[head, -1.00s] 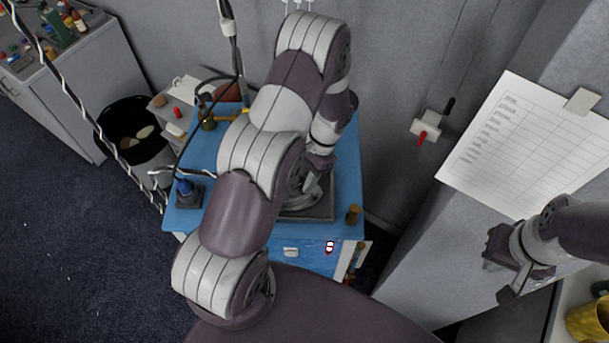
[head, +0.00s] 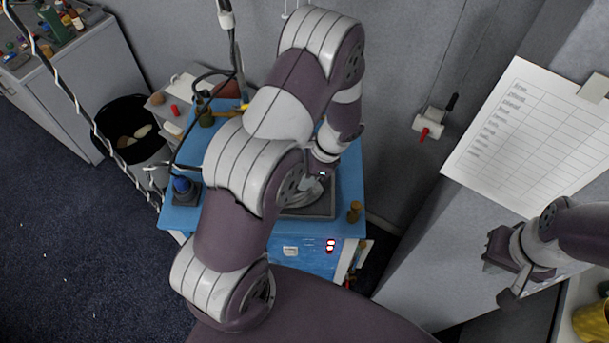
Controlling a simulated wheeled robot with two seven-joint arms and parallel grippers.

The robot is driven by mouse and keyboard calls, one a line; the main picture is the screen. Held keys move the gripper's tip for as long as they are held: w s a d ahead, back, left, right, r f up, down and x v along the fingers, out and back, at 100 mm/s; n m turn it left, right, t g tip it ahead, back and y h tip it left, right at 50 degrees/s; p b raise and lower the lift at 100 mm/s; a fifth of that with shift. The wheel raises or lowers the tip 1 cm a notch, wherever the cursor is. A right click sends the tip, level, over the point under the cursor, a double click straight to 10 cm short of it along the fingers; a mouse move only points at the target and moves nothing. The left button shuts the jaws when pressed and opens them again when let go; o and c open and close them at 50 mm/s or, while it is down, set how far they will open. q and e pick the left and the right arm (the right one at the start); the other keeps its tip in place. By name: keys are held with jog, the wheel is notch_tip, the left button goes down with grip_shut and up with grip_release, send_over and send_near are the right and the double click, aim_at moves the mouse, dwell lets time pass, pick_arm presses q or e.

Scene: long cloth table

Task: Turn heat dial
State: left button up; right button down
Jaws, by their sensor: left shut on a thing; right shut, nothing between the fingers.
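My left gripper (head: 316,183) is low over a grey plate with a pale round metal part (head: 302,197) on the blue bench (head: 349,184). My arm covers much of this spot, and the fingertips hardly show. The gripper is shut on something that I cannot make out. I cannot pick out the heat dial for certain. A red lit display (head: 330,246) and a small white panel (head: 290,251) are on the bench's blue front. My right gripper (head: 499,279) is shut and empty at the right, apart from the bench.
A blue-topped device (head: 182,186) and a brown peg (head: 354,212) stand on the bench. Cables hang at its left. A black bin (head: 122,122) is farther left. A white wall device (head: 427,122) and a paper chart (head: 525,135) are right. A yellow mug (head: 591,321) is bottom right.

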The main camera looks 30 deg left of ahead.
pick_arm(q)
jog(key=m+b, duration=0.1)
jog(key=m, duration=0.1)
jog(key=m+t+b, duration=0.1)
jog(key=m, duration=0.1)
jog(key=m+t+b, duration=0.1)
jog(key=m, duration=0.1)
jog(key=shift+s+d+f+y, duration=0.1)
jog(key=shift+s+f+y, duration=0.15)
jog(key=shift+y, duration=0.05)
jog(key=m+b, duration=0.1)
jog(key=m+t+b, duration=0.1)
jog(key=m, duration=0.1)
jog(key=m+t+b, duration=0.1)
jog(key=m, duration=0.1)
jog(key=shift+s+r, duration=0.1)
jog(key=shift+s, duration=0.15)
jog(key=o, duration=1)
jog(key=shift+o, duration=0.2)
jog(key=shift+r, duration=0.1)
jog(key=shift+r, duration=0.1)
